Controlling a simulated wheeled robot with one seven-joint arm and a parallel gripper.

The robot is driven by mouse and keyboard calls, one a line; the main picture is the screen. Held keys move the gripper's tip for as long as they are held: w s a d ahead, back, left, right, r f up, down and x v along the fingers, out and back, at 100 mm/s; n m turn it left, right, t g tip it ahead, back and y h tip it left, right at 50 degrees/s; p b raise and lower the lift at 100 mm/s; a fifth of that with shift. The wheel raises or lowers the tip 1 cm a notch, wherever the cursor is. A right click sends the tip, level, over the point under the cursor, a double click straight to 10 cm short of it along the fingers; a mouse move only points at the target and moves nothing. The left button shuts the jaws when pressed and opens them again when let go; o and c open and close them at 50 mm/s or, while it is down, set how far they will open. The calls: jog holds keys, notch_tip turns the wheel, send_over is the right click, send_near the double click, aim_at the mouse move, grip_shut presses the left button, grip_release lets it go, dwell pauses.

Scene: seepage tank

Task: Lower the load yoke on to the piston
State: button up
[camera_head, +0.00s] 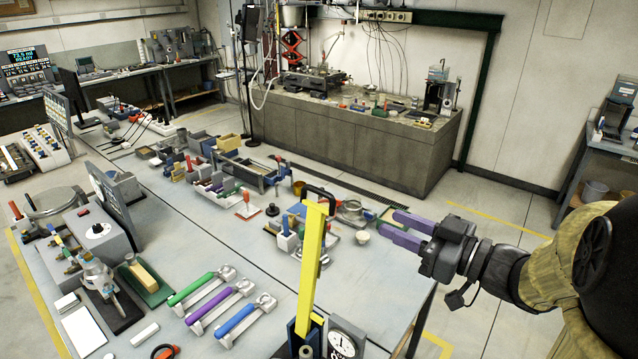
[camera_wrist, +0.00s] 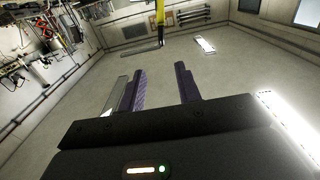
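A tall yellow bar (camera_head: 311,262) with a black looped handle (camera_head: 319,194) on top stands tilted slightly at the table's near edge; it looks like the load yoke. Its foot sits in a dark blue base (camera_head: 305,335) beside a dial gauge (camera_head: 345,342). I cannot make out the piston. My gripper (camera_head: 389,222) is right of the yellow bar and apart from it, above the table's right edge. Its two purple fingers point left and are open, with nothing between them in the wrist view (camera_wrist: 160,68).
Green, purple and blue levers (camera_head: 221,307) lie on the near table (camera_head: 210,238). Several small tools and trays stand along its far side, with a white cup (camera_head: 362,232) near my fingers. A grey bench (camera_head: 350,145) stands behind.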

aim_at(328, 196)
jog(key=shift+a, duration=0.1)
jog(key=p+x, duration=0.5)
jog(key=x, duration=1.2)
jog(key=shift+a, duration=0.25)
grip_shut()
